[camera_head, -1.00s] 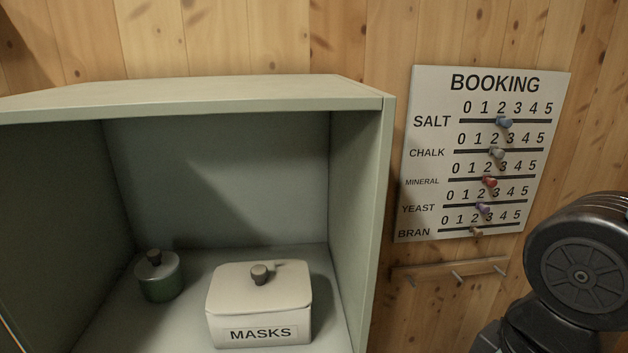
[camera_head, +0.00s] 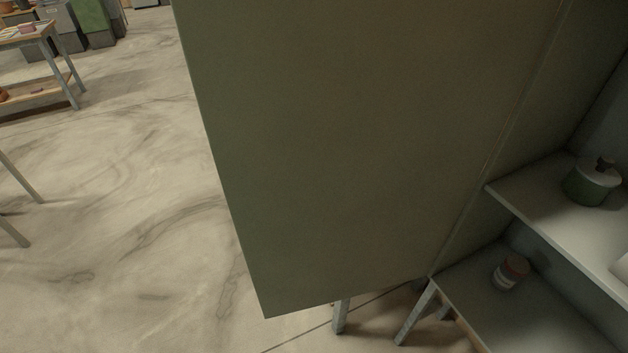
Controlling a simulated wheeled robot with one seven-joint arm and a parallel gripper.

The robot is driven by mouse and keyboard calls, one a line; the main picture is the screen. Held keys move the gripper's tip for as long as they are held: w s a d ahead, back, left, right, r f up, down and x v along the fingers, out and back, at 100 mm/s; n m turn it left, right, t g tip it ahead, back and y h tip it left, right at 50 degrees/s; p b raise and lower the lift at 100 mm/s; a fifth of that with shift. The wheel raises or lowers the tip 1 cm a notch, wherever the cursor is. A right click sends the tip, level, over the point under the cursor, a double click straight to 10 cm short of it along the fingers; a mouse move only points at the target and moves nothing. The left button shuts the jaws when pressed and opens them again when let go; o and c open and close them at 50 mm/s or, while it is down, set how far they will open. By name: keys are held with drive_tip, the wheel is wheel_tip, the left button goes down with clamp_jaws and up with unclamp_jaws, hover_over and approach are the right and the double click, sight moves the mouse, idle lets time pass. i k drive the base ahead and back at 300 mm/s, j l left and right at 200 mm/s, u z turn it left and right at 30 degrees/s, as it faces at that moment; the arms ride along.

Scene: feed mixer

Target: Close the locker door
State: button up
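The locker door (camera_head: 350,150) is a large flat green panel that stands wide open across the middle of the head view. Its hinge side is at the right, along the locker's left edge. Its free edge is at the left, over the floor. The locker's inside shows at the right, with an upper shelf (camera_head: 540,215) and a lower shelf (camera_head: 500,318). My gripper is not in view.
A green lidded pot (camera_head: 592,183) stands on the upper shelf, and a small jar (camera_head: 510,272) on the lower one. Grey legs (camera_head: 341,315) show under the locker. The floor (camera_head: 120,200) left of the door is largely clear. A wooden table (camera_head: 35,60) stands at the far left.

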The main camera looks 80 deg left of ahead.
sight(348, 140)
drive_tip(key=k+j, duration=0.55)
drive_tip(key=k, duration=0.15)
drive_tip(key=k+j, duration=0.5)
drive_tip(key=k, duration=0.15)
drive_tip(key=j, duration=0.5)
drive_tip(key=k+j, duration=0.15)
drive_tip(key=j, duration=0.9)
drive_tip(key=k+j, duration=0.15)
drive_tip(key=j, duration=0.35)
drive_tip(key=k+j+z, duration=0.15)
drive_tip(key=j, duration=0.25)
drive_tip(key=k, duration=0.1)
